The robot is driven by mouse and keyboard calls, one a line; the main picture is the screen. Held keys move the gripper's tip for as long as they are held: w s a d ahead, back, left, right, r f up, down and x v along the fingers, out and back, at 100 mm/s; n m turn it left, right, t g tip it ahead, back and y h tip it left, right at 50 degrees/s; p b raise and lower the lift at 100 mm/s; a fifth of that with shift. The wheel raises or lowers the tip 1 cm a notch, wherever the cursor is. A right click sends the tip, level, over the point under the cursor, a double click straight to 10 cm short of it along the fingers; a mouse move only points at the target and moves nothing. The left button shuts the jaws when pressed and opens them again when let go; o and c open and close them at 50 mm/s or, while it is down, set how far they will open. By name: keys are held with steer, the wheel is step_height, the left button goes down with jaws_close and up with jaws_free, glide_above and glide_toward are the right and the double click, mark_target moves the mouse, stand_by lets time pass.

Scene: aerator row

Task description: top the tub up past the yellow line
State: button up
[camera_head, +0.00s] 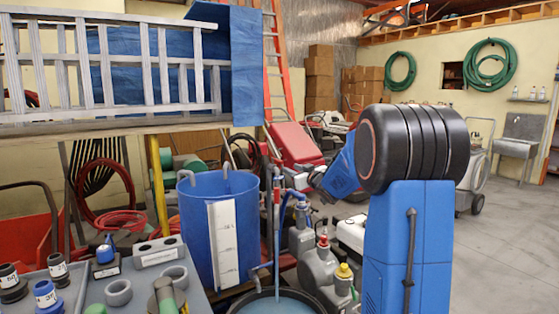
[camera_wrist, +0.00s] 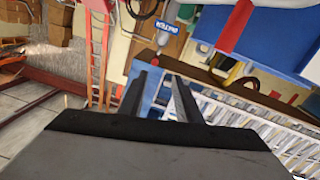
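A dark-rimmed round tub (camera_head: 238,308) holding bluish water stands at the bottom edge of the head view, cut off by the frame. I cannot make out a yellow line on it. Upright pipes (camera_head: 276,225) with a red top and a blue curved hose (camera_head: 284,218) rise just behind the tub. In the wrist view, my gripper (camera_wrist: 163,82) has its two dark fingers apart with nothing between them. In the head view my arm reaches left, its end above and to the right of the pipes.
A blue bin (camera_head: 190,235) with a white panel stands left of the pipes. A grey bench (camera_head: 205,300) at lower left carries fittings and rings. Grey pump-like bodies (camera_head: 320,268) with red and yellow caps crowd the tub's right. Open floor (camera_head: 495,250) lies at right.

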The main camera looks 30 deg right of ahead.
mark_target(275, 160)
steer(key=shift+y, duration=0.5)
steer(key=w, duration=1.2)
steer(key=w+d, duration=0.1)
steer(key=w, duration=0.6)
steer(key=shift+d+f, duration=0.1)
steer(key=shift+f, duration=0.05)
jaws_close()
